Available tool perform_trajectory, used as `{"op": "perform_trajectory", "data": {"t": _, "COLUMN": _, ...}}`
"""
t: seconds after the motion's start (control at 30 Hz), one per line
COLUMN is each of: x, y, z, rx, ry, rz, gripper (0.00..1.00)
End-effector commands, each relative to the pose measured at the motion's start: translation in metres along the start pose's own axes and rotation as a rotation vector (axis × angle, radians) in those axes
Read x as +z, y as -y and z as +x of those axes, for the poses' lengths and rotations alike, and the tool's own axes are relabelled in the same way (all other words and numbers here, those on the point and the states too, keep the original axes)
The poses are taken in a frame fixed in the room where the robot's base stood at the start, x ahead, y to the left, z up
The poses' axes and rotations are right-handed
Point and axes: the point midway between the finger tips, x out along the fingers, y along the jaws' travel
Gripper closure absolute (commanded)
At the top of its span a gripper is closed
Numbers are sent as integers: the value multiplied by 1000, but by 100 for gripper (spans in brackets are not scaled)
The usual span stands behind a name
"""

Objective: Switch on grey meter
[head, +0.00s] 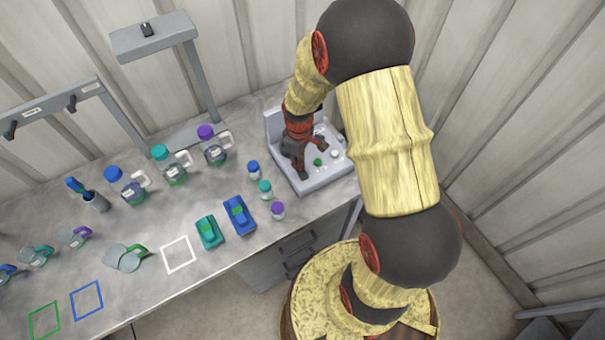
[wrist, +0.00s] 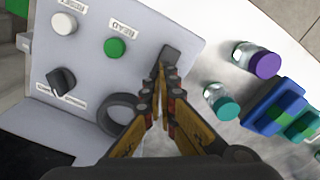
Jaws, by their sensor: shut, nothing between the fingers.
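The light grey meter (head: 322,181) stands at the right end of the bench, with a raised back and a low front panel. In the wrist view its face (wrist: 150,40) carries a white button (wrist: 64,23), a green button (wrist: 114,47) under a label like "READ", and a black knob (wrist: 61,81). A dark ring (wrist: 118,110) and a small dark block (wrist: 172,53) also show there. My gripper (head: 302,174) is over the meter, fingers shut and empty. In the wrist view its tips (wrist: 164,72) are near the dark block; I cannot tell whether they touch it.
Small jars with blue (head: 253,167), teal (head: 265,187) and purple (head: 278,210) lids stand left of the meter. A blue case (head: 239,216) and a teal case (head: 209,232) lie in front. Handled bottles (head: 214,145) stand behind. A white outline (head: 179,254) is empty.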

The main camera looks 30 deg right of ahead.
Motion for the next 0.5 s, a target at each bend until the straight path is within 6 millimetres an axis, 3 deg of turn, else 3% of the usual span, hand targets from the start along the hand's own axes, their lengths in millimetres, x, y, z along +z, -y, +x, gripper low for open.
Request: {"op": "perform_trajectory", "data": {"t": 0.5, "x": 0, "y": 0, "z": 8, "rx": 0, "ry": 0, "rz": 0, "gripper": 100}}
